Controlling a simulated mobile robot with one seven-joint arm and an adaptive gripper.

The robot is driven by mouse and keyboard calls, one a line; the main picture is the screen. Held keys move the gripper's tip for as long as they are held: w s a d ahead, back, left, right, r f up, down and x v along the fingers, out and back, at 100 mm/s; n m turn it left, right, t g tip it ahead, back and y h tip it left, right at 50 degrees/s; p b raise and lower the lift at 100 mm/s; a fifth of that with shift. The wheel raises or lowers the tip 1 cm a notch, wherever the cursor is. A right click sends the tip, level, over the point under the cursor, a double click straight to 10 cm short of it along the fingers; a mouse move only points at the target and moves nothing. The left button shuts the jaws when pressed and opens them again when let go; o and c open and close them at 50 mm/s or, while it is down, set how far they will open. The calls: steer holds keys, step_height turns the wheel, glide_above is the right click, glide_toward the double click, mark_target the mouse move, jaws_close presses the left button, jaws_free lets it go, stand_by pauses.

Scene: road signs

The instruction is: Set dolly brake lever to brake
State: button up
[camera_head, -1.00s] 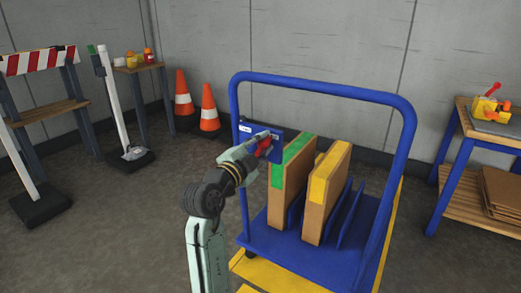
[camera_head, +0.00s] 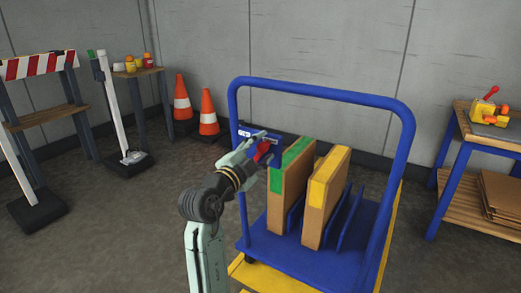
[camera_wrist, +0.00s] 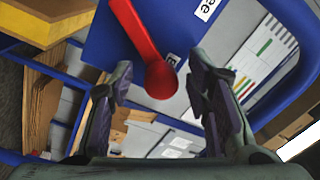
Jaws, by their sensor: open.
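The dolly (camera_head: 274,86) is a blue cart with a tall looped handle. A blue plate (camera_head: 246,130) with white labels is mounted at its left side and carries the red brake lever (camera_head: 263,151). In the wrist view the red lever (camera_wrist: 143,40) slants down to a round knob that shows between my fingers. One label ending in "ee" (camera_wrist: 205,8) lies to its right, and another is partly hidden near the knob. My gripper (camera_wrist: 160,95) is open, a finger on each side of the knob; contact cannot be told. It also shows at the plate in the head view (camera_head: 264,142).
Two upright boxes, green-taped (camera_head: 285,190) and yellow-taped (camera_head: 325,197), stand on the dolly close to the lever. Orange cones (camera_head: 208,112) and a striped barrier (camera_head: 38,66) are at left. A workbench (camera_head: 465,150) stands at right. Floor at the front left is clear.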

step_height(320, 180, up, 10)
stand_by(0.5)
steer(key=shift+a, duration=0.1)
